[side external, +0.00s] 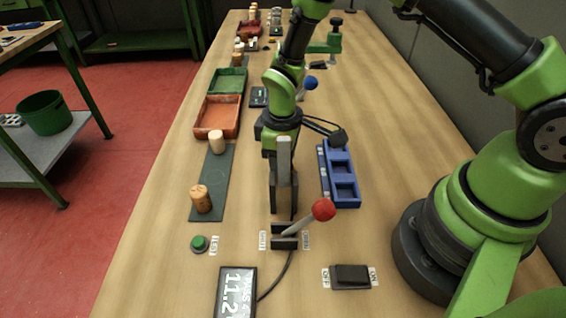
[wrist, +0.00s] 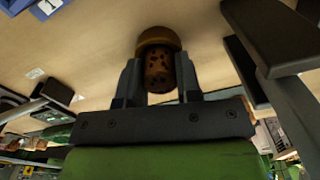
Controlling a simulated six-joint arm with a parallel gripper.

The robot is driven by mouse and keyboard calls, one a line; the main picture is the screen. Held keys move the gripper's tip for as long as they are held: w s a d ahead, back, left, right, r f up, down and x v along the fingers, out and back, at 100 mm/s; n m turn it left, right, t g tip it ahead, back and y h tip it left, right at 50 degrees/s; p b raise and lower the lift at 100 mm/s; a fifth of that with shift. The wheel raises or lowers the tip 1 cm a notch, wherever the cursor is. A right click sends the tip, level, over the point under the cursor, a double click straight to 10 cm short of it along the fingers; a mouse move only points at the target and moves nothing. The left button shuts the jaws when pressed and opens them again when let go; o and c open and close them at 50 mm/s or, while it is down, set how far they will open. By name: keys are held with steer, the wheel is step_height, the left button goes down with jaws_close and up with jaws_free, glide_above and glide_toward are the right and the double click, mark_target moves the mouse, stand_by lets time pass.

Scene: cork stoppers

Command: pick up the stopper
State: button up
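In the wrist view a cork stopper (wrist: 158,68) with a dark speckled body and a wider brown cap (wrist: 159,38) lies between the two fingers of my gripper (wrist: 159,82). The fingers close on the body from both sides, and the cap sticks out past their tips. In the side external view my gripper (side external: 284,198) points down between the grey-green mat and the blue tray, low over the table. The stopper between its fingers is hidden there.
A blue compartment tray (side external: 324,180) stands right of my gripper. A red-knobbed lever (side external: 322,210) stands close in front. The mat (side external: 214,172), an orange tray (side external: 235,127), a green button (side external: 198,243), a display (side external: 236,292) and a black switch (side external: 350,276) surround it.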

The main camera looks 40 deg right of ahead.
steer(key=shift+c, duration=1.2)
steer(key=shift+r, duration=0.6)
steer(key=r, duration=0.8)
steer(key=shift+d+r, duration=0.2)
steer(key=shift+r, duration=0.15)
steer(key=s+d+r+m, duration=0.5)
steer(key=r+m, duration=0.1)
steer(key=a+f+n, duration=0.1)
steer(key=f+n, duration=0.1)
steer(key=f, duration=0.2)
steer(key=a+f+n, duration=0.1)
steer(key=f+n, duration=0.1)
steer(key=f, duration=0.2)
steer(key=a+f+n, duration=0.1)
steer(key=f+n, duration=0.1)
steer(key=f, duration=0.1)
steer(key=shift+s+a+f+n, duration=0.1)
steer(key=shift+s+f+n, duration=0.25)
steer(key=shift+f+n, duration=0.05)
steer(key=shift+f, duration=2.2)
